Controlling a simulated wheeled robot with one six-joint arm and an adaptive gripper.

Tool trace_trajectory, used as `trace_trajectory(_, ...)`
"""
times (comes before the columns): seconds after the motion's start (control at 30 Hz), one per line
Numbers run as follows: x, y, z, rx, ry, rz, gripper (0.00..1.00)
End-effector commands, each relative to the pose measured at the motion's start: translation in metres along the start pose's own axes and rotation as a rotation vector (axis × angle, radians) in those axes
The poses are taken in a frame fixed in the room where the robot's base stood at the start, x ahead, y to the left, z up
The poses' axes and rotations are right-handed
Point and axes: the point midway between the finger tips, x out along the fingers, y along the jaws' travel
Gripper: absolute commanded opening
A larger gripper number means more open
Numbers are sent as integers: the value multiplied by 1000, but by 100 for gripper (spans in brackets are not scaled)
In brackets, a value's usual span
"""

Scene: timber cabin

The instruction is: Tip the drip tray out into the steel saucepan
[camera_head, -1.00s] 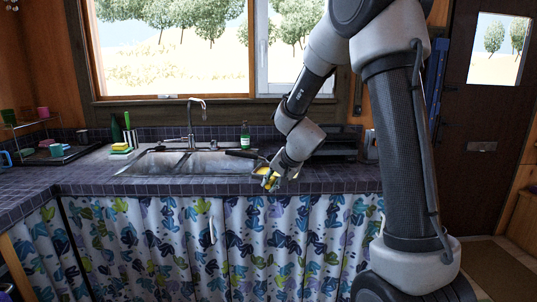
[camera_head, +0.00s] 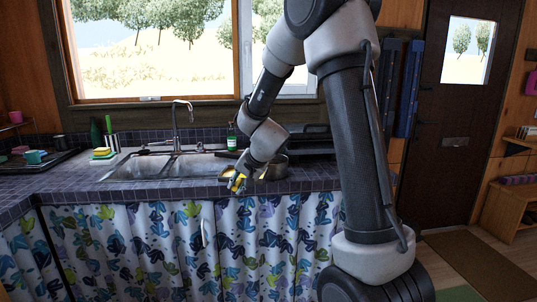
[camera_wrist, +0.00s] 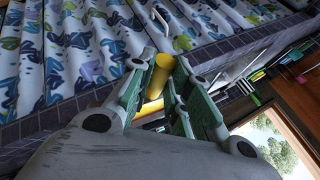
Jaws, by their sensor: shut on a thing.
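My gripper (camera_head: 238,183) is shut on a yellow thing, which seems to be the drip tray. In the wrist view the yellow drip tray (camera_wrist: 160,76) shows as a rounded yellow piece between the two fingers (camera_wrist: 158,98). Its full shape and anything in it are hidden. The steel saucepan (camera_head: 279,170) stands on the counter just right of and behind my gripper, with its dark handle (camera_head: 228,154) pointing left. My wrist hides part of the pan. The gripper is at the counter's front edge, left of the pan.
A tiled counter (camera_head: 330,182) runs above a patterned curtain (camera_head: 150,240). A double sink with a tap (camera_head: 178,120) lies left of the pan. A green bottle (camera_head: 232,137) stands behind. A dark stove-like unit (camera_head: 308,142) is behind the pan on the right.

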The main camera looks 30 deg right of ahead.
Motion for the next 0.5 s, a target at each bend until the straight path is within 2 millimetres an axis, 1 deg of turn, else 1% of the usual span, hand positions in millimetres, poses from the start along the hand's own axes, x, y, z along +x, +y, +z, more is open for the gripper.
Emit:
trace_trajectory(0.17,1,6,-3,9,3,7,0)
trace_trajectory(0.33,3,9,-12,17,11,10,0)
trace_trajectory(0.5,6,7,-24,17,18,6,0)
